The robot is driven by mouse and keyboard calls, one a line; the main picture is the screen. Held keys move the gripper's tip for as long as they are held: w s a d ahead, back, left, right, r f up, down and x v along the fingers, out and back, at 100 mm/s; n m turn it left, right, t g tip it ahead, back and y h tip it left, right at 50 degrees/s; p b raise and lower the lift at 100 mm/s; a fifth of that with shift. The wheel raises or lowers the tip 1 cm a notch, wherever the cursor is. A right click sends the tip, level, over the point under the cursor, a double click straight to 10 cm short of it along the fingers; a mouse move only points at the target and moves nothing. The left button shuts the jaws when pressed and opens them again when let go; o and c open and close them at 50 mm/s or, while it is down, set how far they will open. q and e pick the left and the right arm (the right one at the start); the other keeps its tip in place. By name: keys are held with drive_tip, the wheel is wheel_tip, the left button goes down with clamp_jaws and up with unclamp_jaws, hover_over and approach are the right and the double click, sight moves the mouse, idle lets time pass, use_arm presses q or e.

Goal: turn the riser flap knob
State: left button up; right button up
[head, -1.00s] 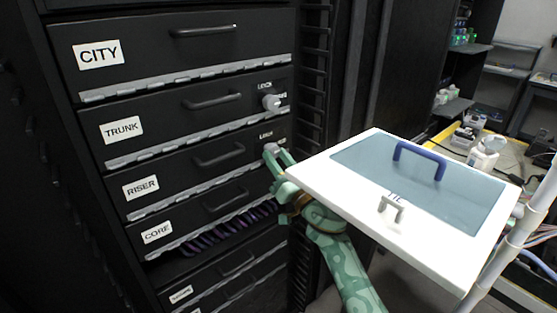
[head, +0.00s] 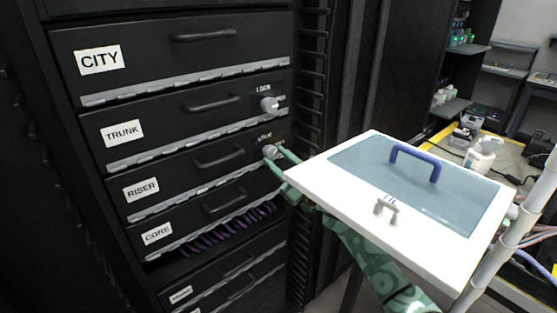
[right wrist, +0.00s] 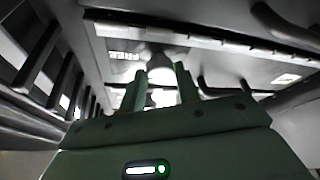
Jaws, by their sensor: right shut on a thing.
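The riser flap (head: 190,178) is a black panel with a handle and a white RISER label, closed in the rack. Its grey knob (head: 269,152) sits at the flap's upper right end. My right gripper (head: 275,156) is at the knob, its green fingers shut on it. In the right wrist view the fingers (right wrist: 160,85) stand on either side of the pale knob (right wrist: 162,97), which is partly hidden between them. My left gripper is not in view.
The TRUNK flap (head: 165,131) above has a similar knob (head: 268,104). The CORE flap (head: 215,208) is below, with purple cables under it. A yellow-edged table with bottles is behind.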

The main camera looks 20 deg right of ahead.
drive_tip(key=n+g, duration=0.1)
drive_tip(key=n, duration=0.1)
drive_tip(key=n+g+y+p, duration=0.1)
drive_tip(key=n, duration=0.4)
drive_tip(key=shift+d+r+g+y, duration=0.25)
drive_tip(key=shift+r+g+y, duration=0.05)
drive_tip(key=shift+g, duration=0.1)
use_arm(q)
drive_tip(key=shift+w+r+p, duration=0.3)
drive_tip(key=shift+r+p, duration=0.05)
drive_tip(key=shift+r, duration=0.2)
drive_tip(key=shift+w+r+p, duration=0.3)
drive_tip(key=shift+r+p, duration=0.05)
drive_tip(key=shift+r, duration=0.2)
use_arm(e)
drive_tip(key=shift+w+n+g, duration=0.1)
drive_tip(key=shift+n+g, duration=0.7)
drive_tip(key=shift+n, duration=1.4)
drive_tip(key=o, duration=1)
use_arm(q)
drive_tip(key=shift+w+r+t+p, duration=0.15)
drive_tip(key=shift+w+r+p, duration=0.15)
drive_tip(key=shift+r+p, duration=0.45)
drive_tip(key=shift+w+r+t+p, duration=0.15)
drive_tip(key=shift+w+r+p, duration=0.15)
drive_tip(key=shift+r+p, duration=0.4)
use_arm(e)
drive_tip(key=shift+v, duration=8.2)
